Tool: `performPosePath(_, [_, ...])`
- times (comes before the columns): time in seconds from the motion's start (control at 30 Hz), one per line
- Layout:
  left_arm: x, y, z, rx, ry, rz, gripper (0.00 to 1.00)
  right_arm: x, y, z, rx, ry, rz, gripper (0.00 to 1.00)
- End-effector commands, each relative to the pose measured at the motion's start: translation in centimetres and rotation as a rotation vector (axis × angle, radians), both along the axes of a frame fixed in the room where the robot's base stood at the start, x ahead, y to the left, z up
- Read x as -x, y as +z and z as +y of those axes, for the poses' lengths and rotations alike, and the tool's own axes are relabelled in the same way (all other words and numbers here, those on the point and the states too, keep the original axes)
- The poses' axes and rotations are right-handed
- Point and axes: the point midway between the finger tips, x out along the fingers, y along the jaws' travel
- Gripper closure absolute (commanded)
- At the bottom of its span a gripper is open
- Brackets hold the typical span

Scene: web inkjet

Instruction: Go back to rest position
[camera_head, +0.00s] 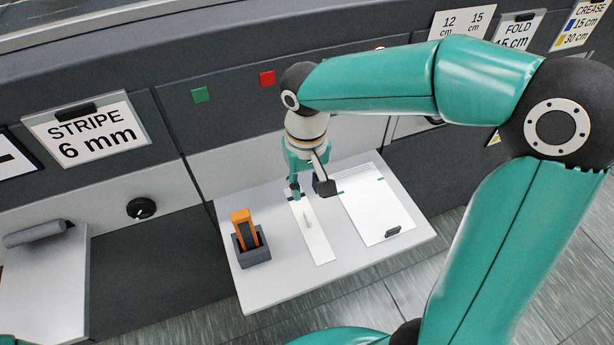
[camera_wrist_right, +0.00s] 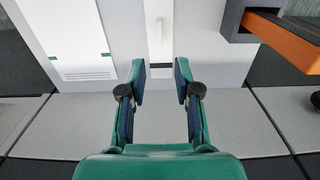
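My right gripper (camera_head: 308,187) hangs pointing down over the back part of a light grey shelf (camera_head: 262,290). In the right wrist view the right gripper (camera_wrist_right: 160,85) has its two fingers well apart with nothing between them. Beyond the fingertips lies a white strip (camera_wrist_right: 160,40) with a small pale object on it. The strip also shows in the head view (camera_head: 318,245). My left gripper is not in view.
An orange tool (camera_head: 242,226) stands in a dark holder (camera_head: 252,256) on the shelf's left part. A white sheet (camera_head: 375,215) with a small dark clip (camera_head: 392,231) lies to the right. The machine's panel with green (camera_head: 200,95) and red (camera_head: 267,78) buttons rises behind.

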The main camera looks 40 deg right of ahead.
Motion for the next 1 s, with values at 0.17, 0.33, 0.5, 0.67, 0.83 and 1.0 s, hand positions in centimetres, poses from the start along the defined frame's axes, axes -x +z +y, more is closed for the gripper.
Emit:
performPosePath(0.17, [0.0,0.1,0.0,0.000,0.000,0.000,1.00,0.0,1.4,0.0,-0.001,0.000,0.000,0.68])
performPosePath(0.33, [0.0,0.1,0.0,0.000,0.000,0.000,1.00,0.0,1.5,0.0,0.000,0.000,0.001,0.68])
performPosePath(0.5, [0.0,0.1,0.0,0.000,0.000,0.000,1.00,0.0,1.5,0.0,0.000,0.001,0.001,0.68])
performPosePath(0.67, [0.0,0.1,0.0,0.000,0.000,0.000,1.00,0.0,1.5,0.0,0.000,0.001,0.001,0.68])
performPosePath(0.83, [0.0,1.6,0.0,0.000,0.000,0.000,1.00,0.0,3.0,0.0,0.000,0.001,0.000,0.68])
performPosePath(1.0, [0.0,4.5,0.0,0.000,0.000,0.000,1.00,0.0,5.9,0.1,0.000,0.001,0.001,0.68])
